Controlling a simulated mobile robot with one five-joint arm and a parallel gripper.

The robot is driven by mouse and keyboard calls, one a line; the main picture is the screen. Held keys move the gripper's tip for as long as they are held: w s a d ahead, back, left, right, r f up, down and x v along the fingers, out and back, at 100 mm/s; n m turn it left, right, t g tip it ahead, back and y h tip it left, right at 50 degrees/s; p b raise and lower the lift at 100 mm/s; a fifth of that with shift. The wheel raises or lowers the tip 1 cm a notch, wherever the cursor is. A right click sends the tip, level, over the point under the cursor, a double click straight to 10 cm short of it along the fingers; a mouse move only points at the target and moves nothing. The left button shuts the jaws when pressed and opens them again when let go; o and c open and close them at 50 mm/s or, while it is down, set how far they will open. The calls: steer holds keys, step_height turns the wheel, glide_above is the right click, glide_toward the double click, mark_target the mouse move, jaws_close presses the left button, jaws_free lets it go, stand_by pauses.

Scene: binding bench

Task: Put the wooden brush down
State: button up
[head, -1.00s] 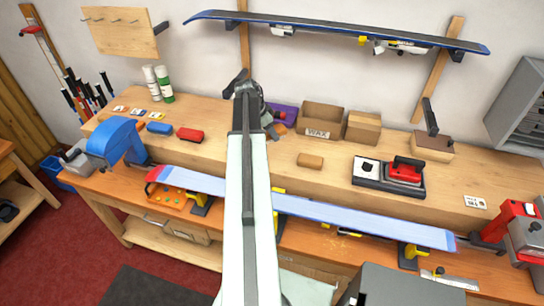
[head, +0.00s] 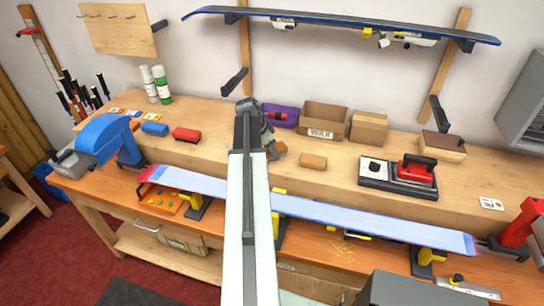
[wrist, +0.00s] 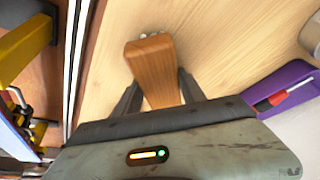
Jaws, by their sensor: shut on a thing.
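The wooden brush (wrist: 152,66) is a brown wood-grained block in the wrist view, with a little pale bristle at its far end. My gripper (wrist: 155,92) is shut on it, with a dark finger on each side. In the head view my gripper (head: 262,140) is over the bench top, and a small part of the brush (head: 279,152) shows at its right. Pale bench wood (wrist: 220,50) lies beneath the brush; I cannot tell whether they touch.
A purple bin (head: 291,113), the WAX box (head: 318,131) and a tan block (head: 313,161) are close on the right. A red brush (head: 186,134) lies to the left. A blue ski (head: 360,220) lies in clamps along the front.

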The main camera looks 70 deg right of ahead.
steer(key=shift+r, duration=0.15)
steer(key=o, duration=1.2)
steer(key=shift+f, duration=0.2)
steer(key=shift+r, duration=0.1)
steer(key=shift+r+p, duration=0.3)
steer(key=shift+p, duration=0.1)
steer(key=p+v, duration=1)
steer(key=v, duration=0.1)
steer(key=shift+a+r+p, duration=0.15)
steer(key=shift+r+p, duration=0.1)
steer(key=shift+p, duration=0.05)
steer(key=shift+w, duration=0.15)
